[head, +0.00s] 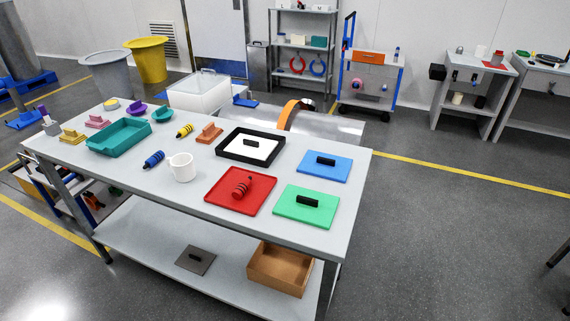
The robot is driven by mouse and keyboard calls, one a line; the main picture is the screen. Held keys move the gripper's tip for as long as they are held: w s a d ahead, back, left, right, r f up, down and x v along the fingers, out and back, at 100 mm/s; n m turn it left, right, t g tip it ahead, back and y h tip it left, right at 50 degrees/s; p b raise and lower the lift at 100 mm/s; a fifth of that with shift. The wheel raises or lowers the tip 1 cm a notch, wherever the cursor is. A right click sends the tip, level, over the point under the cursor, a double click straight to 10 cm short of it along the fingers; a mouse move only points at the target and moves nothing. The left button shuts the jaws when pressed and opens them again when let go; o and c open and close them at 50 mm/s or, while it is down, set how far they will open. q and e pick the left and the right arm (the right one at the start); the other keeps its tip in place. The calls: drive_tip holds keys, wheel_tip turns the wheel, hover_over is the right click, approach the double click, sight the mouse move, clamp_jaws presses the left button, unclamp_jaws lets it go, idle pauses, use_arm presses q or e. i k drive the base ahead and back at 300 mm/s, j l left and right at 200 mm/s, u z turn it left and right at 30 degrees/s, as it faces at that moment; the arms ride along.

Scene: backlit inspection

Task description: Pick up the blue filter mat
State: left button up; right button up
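The blue filter mat (339,174) is a flat blue square lying near the right end of the grey workbench. A black block (325,161), perhaps a handle, sits on it. A similar green mat (291,212) with a black block lies in front of it, a little apart. To its left is a white panel in a black frame (222,151), also with a black block on it. Neither of my grippers is in view.
The workbench (135,193) also holds a red tray (261,198) with a red ribbed part, a white mug (182,168), a teal tray (101,145) and several small coloured parts. A brown box (276,275) is on the lower shelf. Floor right of the bench is clear.

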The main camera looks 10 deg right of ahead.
sight(324, 165)
drive_tip(key=l+u, duration=0.25)
drive_tip(key=u, duration=0.15)
drive_tip(key=i+l+u, duration=0.1)
drive_tip(key=l+u, duration=0.2)
drive_tip(key=u, duration=0.15)
drive_tip(key=l+u, duration=0.55)
drive_tip(key=u, duration=0.25)
drive_tip(key=k+l+u, duration=0.15)
drive_tip(key=u, duration=0.25)
drive_tip(key=l, duration=0.1)
